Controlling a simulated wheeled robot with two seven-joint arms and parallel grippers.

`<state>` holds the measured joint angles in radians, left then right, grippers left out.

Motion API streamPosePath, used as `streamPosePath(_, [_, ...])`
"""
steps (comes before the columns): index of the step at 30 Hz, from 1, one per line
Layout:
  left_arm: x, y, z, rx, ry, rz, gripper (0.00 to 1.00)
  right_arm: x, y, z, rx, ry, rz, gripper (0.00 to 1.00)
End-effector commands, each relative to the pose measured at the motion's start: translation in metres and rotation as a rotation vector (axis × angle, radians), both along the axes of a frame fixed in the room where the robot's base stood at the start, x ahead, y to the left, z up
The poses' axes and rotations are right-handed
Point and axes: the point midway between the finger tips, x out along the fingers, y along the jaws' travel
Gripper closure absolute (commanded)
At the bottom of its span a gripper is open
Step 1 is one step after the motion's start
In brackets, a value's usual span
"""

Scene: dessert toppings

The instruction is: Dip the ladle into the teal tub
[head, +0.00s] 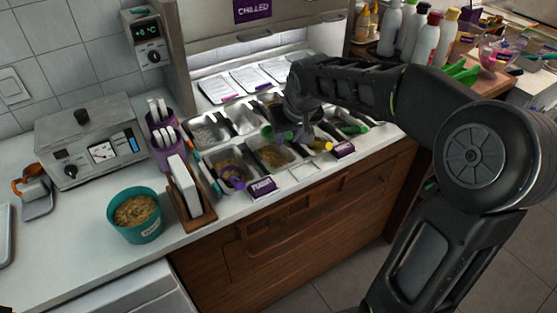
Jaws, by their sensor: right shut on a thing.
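The teal tub (121,229) stands on the counter at the left, open and filled with a tan, crumbly topping. My right gripper (300,133) reaches over the topping pans, well to the right of the tub and apart from it. My left gripper is not in view.
Several metal pans (228,172) with coloured scoops sit in the counter. A wooden holder (203,217) with white cards and a purple caddy (165,150) stand between tub and pans. A toaster-like appliance (92,140) is behind the tub. Bottles (390,30) stand at back right.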

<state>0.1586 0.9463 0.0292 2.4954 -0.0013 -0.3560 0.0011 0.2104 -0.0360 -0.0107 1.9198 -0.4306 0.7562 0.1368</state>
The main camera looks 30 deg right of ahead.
Motion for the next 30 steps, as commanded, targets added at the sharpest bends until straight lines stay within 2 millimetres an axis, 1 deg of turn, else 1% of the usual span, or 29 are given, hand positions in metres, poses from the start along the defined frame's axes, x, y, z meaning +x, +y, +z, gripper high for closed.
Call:
streamPosePath(1, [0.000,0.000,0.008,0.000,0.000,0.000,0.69,0.000,0.000,0.011,0.000,-0.001,0.000,1.00])
streamPosePath(3, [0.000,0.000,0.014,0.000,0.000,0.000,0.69,0.000,0.000,0.018,0.000,-0.001,0.000,1.00])
streamPosePath(8, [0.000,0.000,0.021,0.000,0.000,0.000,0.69,0.000,0.000,0.030,0.000,-0.001,0.000,1.00])
streamPosePath(30, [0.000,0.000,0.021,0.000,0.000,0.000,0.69,0.000,0.000,0.030,0.000,0.000,0.000,1.00])
